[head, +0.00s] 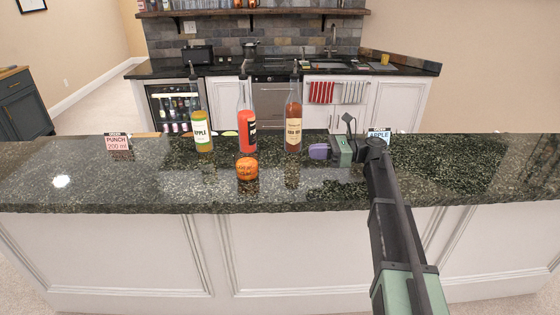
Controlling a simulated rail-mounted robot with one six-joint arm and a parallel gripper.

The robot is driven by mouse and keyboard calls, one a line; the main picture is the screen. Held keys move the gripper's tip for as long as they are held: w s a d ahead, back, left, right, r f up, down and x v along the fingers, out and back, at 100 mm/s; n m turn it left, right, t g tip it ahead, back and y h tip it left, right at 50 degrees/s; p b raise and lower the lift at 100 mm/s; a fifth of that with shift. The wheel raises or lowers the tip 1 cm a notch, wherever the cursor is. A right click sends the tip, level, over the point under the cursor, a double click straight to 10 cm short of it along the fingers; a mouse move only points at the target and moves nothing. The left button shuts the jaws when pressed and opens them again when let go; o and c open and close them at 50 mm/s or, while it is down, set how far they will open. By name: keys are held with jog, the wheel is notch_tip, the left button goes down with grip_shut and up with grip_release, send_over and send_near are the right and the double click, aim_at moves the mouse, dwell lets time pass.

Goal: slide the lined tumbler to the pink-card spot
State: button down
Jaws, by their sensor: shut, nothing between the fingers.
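The pink order card (119,142), reading "PUNCH 200 ml", stands on the dark stone counter (60,200) at the left. I cannot make out a lined tumbler for certain. My arm comes in from the lower right and hides part of the counter. A small, rounded orange object (247,168) with dark marks sits in front of the bottles, and I cannot tell what it is.
A blue order card (378,135) reading "APPLE" stands behind my arm. The counter's left front is clear.

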jog(key=shift+r, duration=0.15)
jog(key=shift+s+a, duration=0.1)
jog(key=shift+a, duration=0.15)
send_near(247, 165)
jog(key=w+a, duration=0.1)
jog(key=w+a+r, duration=0.1)
jog(key=a, duration=0.1)
jog(key=w+a, duration=0.1)
jog(key=shift+w+a+r, duration=0.15)
jog(key=shift+a+r, duration=0.1)
jog(key=shift+r, duration=0.15)
